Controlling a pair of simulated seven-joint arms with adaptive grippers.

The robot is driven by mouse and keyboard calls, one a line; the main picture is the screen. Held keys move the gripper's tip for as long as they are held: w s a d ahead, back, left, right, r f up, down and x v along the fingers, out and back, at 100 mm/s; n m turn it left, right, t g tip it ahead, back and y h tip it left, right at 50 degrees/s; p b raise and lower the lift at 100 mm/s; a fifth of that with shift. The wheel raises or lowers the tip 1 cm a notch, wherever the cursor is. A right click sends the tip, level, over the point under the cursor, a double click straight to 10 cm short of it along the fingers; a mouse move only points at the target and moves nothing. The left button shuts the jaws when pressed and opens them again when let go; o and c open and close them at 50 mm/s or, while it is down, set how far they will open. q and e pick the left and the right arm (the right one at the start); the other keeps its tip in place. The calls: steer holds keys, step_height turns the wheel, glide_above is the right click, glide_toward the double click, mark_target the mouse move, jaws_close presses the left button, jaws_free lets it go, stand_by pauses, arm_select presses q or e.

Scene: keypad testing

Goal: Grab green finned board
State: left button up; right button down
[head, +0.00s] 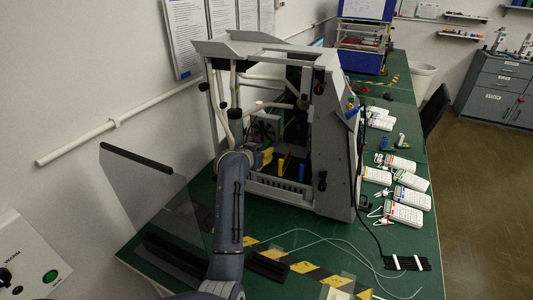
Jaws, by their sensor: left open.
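My left gripper (272,160) reaches into the open front of the grey test machine (335,150). It is small and dark in this view, with yellow parts near its tip. It is open, and I see nothing held in it. I cannot pick out the green finned board for certain; the inside of the machine is dark and partly hidden by its frame and my arm. My right gripper is not in view.
A clear panel (150,195) stands at the left of the green table (400,240). Several white keypad devices (404,214) lie right of the machine. A thin cable (335,240) and yellow-black tape (325,277) are in front. A blue rack (362,35) stands behind.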

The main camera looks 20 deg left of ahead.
mark_target(265, 149)
arm_select(q)
steer(key=shift+x, duration=2)
steer(key=shift+o, duration=0.3)
jaws_close()
